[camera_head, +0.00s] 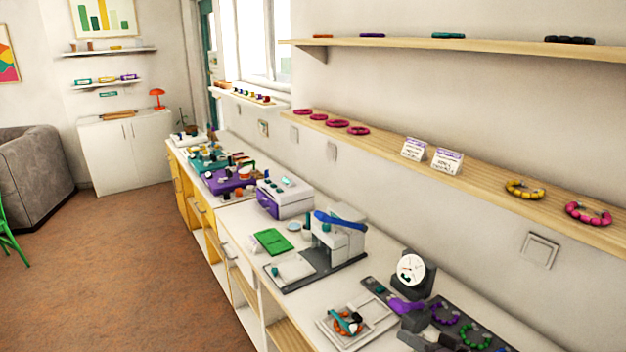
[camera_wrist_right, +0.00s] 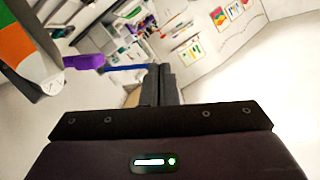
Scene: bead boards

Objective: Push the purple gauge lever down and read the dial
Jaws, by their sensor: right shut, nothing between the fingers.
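The gauge (camera_head: 411,269) stands on the counter at the lower right of the head view, with a round white dial on a dark body. Its marks are too small to read. The purple lever (camera_head: 404,306) sticks out low in front of it. In the wrist view a purple piece, apparently the lever (camera_wrist_right: 84,62), lies left of the fingers, beside a white panel with orange and green areas. My right gripper (camera_head: 416,322) is close to the lever in the head view; its fingers (camera_wrist_right: 153,84) are shut and empty. I cannot tell whether they touch it. My left gripper is out of view.
A white tray (camera_head: 325,325) with beads lies left of the gauge. A dark board (camera_head: 468,319) with purple and green bead rings lies right. A press with a blue handle (camera_head: 340,220) stands farther back. A wooden shelf (camera_head: 500,188) runs above the counter.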

